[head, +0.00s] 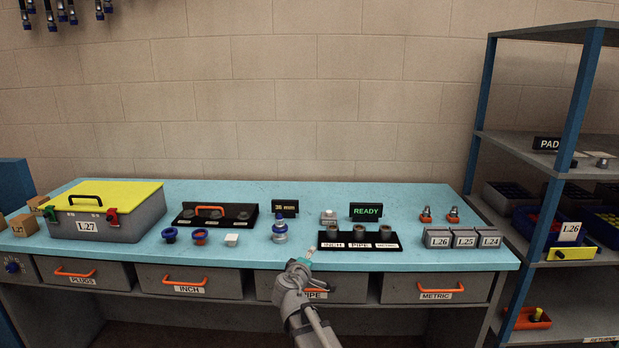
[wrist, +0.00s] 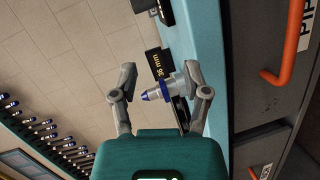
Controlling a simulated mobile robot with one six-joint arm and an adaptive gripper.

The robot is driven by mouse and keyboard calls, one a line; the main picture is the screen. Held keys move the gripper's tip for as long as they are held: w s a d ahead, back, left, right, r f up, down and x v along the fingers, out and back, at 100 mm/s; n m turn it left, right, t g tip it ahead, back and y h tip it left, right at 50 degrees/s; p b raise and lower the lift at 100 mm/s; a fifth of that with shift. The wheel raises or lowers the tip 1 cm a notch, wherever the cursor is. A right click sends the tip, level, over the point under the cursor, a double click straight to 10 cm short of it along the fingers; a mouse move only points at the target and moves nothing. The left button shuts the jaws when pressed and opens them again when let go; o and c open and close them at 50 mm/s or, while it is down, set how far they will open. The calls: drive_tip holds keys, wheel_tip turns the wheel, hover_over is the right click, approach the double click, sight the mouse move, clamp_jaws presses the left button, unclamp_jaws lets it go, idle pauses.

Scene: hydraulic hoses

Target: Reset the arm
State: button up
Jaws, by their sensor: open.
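My gripper (head: 304,261) is at the front edge of the blue-green bench (head: 400,262), at the end of my raised arm. In the wrist view my gripper (wrist: 160,72) has its two grey fingers spread apart with nothing held. A silver fitting with a blue tip (wrist: 158,93) shows between the fingers in the wrist view, but it stands apart on the bench. In the head view this fitting (head: 279,230) is upright, beyond and slightly left of my gripper.
A black rack (head: 359,246) labelled INCH, PIPE and METRIC lies just beyond my gripper. A grey case with a yellow lid (head: 104,205) is at left, and labelled bins (head: 464,238) are at right. Drawers with orange handles (head: 187,283) line the bench front. A shelf (head: 540,138) stands at right.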

drive_tip(key=s+d+f+m+g, duration=0.5)
drive_tip(key=s+d+f+g, duration=0.15)
drive_tip(key=s+d, duration=0.25)
drive_tip(key=s+d+f+m+g, duration=0.6)
drive_tip(key=s+d+f, duration=0.1)
drive_tip(key=s+d, duration=0.2)
drive_tip(key=s+f+m+g+y, duration=0.1)
drive_tip(key=s+g+y, duration=0.2)
drive_tip(key=s+y, duration=0.35)
wheel_tip(320, 180, up, 12)
drive_tip(key=s+h+p, duration=0.1)
drive_tip(key=h+p, duration=0.1)
drive_tip(key=p, duration=1)
drive_tip(key=shift+p, duration=0.35)
drive_tip(key=shift+a, duration=0.1)
idle(2.2)
drive_tip(key=shift+c, duration=0.8)
drive_tip(key=shift+s+f, duration=0.1)
